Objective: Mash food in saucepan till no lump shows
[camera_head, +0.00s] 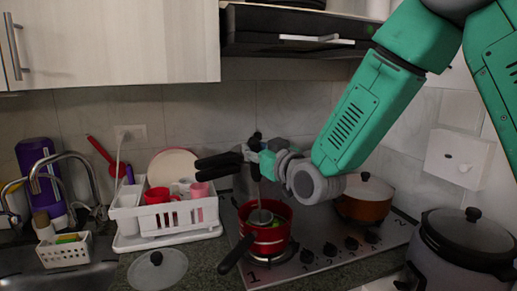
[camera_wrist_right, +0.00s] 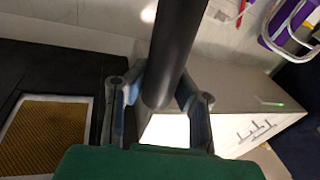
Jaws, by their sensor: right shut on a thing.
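The red saucepan (camera_head: 277,238) sits on the hob, its dark handle pointing to the lower left. A masher (camera_head: 257,188) stands nearly upright, its thin shaft going down into the pan and its grey head inside. A little green shows beside the head; the food is mostly hidden, so I cannot tell how lumpy it is. My right gripper (camera_head: 222,161) is above the pan, shut on the masher's dark handle. In the right wrist view the dark handle (camera_wrist_right: 176,50) lies between the two fingers of the gripper (camera_wrist_right: 160,97). My left gripper is not in view.
An orange-brown lidded pot (camera_head: 364,205) stands behind right on the hob (camera_head: 318,238). A large cooker (camera_head: 465,240) is at the right. A white dish rack (camera_head: 168,217) and a glass lid (camera_head: 157,272) are left. The range hood (camera_head: 290,35) hangs above.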

